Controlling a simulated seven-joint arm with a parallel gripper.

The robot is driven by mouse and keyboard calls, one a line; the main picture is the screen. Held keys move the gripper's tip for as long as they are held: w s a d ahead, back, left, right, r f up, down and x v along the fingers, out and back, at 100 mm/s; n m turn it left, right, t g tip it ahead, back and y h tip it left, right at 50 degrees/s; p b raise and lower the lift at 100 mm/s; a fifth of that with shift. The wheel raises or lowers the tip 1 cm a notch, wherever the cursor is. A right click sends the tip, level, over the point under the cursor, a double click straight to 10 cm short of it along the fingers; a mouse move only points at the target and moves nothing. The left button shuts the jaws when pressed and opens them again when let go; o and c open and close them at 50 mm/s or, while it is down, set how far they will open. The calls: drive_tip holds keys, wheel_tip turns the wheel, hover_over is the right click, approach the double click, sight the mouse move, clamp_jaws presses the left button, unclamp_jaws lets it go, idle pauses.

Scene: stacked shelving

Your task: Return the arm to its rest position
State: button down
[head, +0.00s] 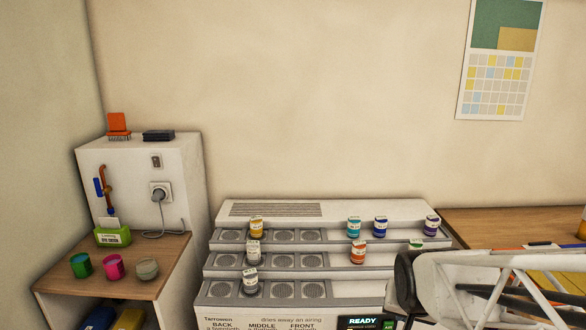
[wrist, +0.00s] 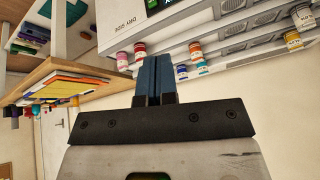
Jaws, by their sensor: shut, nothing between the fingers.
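My gripper (wrist: 155,64) shows in the wrist view, with its two blue fingers side by side, shut and empty. The view is turned over, and the stepped white rack (wrist: 230,45) with small jars lies beyond the fingertips; the fingers appear apart from it. In the head view my white arm reaches in from the lower right, in front of the rack's right end. The fingers cannot be made out there.
The rack (head: 325,209) holds several jars, including a yellow one (head: 257,229) and an orange one (head: 358,253). A wooden side table (head: 110,284) with three pots stands left. A wooden desk (head: 480,222) is at right.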

drive_tip(key=s+a+r+n+g, duration=0.1)
drive_tip(key=s+r, duration=0.2)
drive_tip(key=s, duration=0.3)
drive_tip(key=s+a+r+n+g, duration=0.2)
drive_tip(key=s+r, duration=0.1)
drive_tip(key=s, duration=0.4)
drive_tip(key=shift+a+r+n+y, duration=0.25)
drive_tip(key=shift+r+n+y, duration=0.05)
drive_tip(key=shift+r+y, duration=0.1)
idle(4.9)
